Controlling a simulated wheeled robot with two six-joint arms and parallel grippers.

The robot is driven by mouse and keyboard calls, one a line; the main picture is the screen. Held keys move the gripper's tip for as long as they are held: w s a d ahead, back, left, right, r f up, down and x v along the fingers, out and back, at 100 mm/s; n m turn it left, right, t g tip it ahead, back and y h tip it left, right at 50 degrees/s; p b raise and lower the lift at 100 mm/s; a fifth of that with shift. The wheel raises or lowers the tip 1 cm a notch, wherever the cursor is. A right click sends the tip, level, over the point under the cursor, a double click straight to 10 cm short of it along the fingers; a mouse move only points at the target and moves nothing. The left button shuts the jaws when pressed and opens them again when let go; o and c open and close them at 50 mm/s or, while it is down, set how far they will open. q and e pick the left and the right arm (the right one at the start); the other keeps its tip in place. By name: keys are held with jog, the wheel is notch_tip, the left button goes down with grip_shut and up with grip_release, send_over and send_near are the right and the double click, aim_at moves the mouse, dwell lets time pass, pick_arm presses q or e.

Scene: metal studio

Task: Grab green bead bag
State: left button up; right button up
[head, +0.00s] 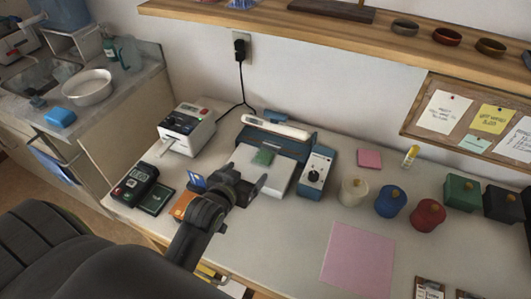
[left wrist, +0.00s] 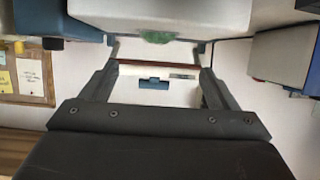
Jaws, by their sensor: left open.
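The green bead bag (head: 263,158) is a small flat green packet lying on the white bed of the blue-and-white sealer (head: 278,178) on the counter. It also shows as a small green patch at the top of the left wrist view (left wrist: 157,37). My left gripper (head: 246,183) is open and empty, just on the near side of the bag and apart from it. In the left wrist view, its two fingers (left wrist: 160,56) stand wide apart with nothing between them. My right gripper is not in view.
A white label printer (head: 187,130) and a black card terminal (head: 134,184) stand left. White, blue and red pots (head: 428,215) with knobbed lids stand right, beside green and black boxes. A pink mat (head: 357,260) lies in front. A wooden shelf (head: 350,32) overhangs the back.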

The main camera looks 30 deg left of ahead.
pick_arm(q)
send_near(265, 153)
jog(key=shift+w+a+f, duration=0.25)
jog(key=shift+w+f, duration=0.3)
jog(key=shift+w, duration=0.05)
jog(key=shift+x, duration=0.85)
jog(key=shift+w+f+p, duration=0.1)
jog(key=shift+w+p, duration=0.3)
jog(key=shift+w, duration=0.15)
jog(key=shift+x, duration=2)
jog(key=shift+d, duration=0.2)
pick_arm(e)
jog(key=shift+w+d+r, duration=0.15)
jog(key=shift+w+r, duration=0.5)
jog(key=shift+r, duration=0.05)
pick_arm(q)
jog(key=shift+c, duration=0.3)
jog(key=c, duration=0.9)
jog(key=shift+c, duration=0.9)
